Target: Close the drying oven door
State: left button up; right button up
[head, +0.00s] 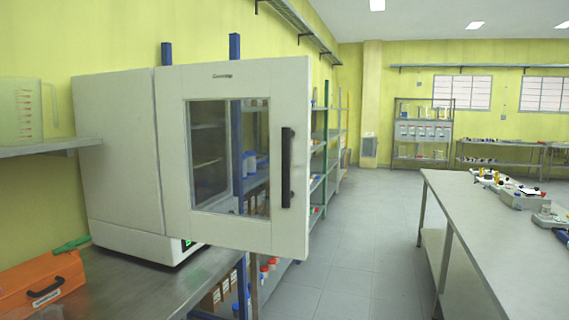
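The drying oven (115,160) is a white box standing on a metal bench against the yellow wall at the left. Its door (248,225) is open and swung out towards the right, over the bench edge and aisle. The door has a glass window (222,155) and a black vertical handle (288,167) near its free right edge. Shelves show through the window. A small green display (187,244) shows low on the oven, partly behind the door. Neither of my grippers is in the head view.
An orange case (40,285) lies on the metal bench (140,290) at the front left. A wall shelf (50,148) holds a measuring jug (20,110). A steel table (480,210) with lab items stands at the right. The floor aisle (345,250) between is clear.

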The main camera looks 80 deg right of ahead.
aim_at(286, 82)
jog(key=z, duration=1.5)
jog(key=i+l+z, duration=0.1)
jog(key=i+z, duration=0.6)
jog(key=i, duration=0.6)
